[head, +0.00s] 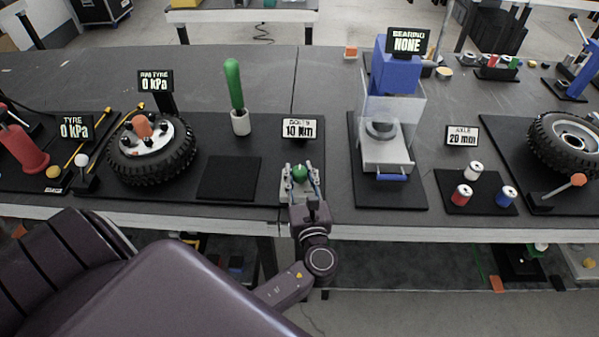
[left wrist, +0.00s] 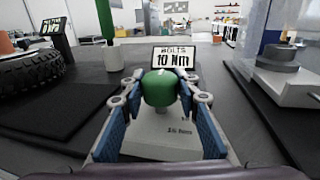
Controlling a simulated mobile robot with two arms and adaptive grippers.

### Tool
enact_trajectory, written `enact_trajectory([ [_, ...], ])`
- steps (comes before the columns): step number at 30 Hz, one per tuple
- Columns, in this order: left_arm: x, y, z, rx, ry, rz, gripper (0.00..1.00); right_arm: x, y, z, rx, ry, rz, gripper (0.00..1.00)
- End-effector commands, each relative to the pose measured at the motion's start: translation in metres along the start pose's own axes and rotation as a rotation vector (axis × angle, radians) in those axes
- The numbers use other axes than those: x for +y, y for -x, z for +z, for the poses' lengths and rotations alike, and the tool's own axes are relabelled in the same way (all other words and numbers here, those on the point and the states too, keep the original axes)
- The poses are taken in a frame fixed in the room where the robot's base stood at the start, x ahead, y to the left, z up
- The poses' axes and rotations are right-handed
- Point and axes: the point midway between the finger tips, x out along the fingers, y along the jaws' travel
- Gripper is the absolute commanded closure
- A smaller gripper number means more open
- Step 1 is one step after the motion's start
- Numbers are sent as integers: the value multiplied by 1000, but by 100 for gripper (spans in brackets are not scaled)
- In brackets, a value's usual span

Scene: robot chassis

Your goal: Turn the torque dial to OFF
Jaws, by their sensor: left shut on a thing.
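The torque dial is a green round knob (head: 300,173) on a light grey base, in front of a small display (head: 299,129) that reads "BOLTS 10 Nm". My left gripper (head: 301,181) is at the dial, with a finger on each side of the knob. In the left wrist view the green knob (left wrist: 159,88) sits between the blue finger pads, and the display (left wrist: 173,58) behind it reads "10 Nm". The fingers are shut on the knob. The base's front lettering is too small to read surely. My right gripper is not in view.
A green-handled tool (head: 234,85) stands in a white holder left of the display. A tyre (head: 150,150) lies farther left. A blue and clear bearing press (head: 388,120) stands to the right. An empty black pad (head: 229,178) lies left of the dial.

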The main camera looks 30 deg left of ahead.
Motion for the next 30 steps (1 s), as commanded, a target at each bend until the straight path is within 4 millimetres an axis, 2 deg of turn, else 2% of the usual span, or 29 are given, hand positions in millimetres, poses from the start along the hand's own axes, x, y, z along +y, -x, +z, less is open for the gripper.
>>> enact_trajectory([
  [5, 0, 0, 1, -2, 1, -1, 95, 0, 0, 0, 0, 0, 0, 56],
  [6, 0, 0, 1, -2, 1, -1, 68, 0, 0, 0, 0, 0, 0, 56],
  [10, 0, 0, 1, -2, 1, -1, 53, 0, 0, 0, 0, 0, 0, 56],
  [21, 0, 5, 0, 0, 0, -2, 53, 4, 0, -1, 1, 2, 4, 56],
  [26, 0, 30, -1, 3, 1, -3, 53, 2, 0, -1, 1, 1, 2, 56],
  [30, 0, 61, -1, 4, 1, -2, 53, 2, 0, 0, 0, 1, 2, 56],
])
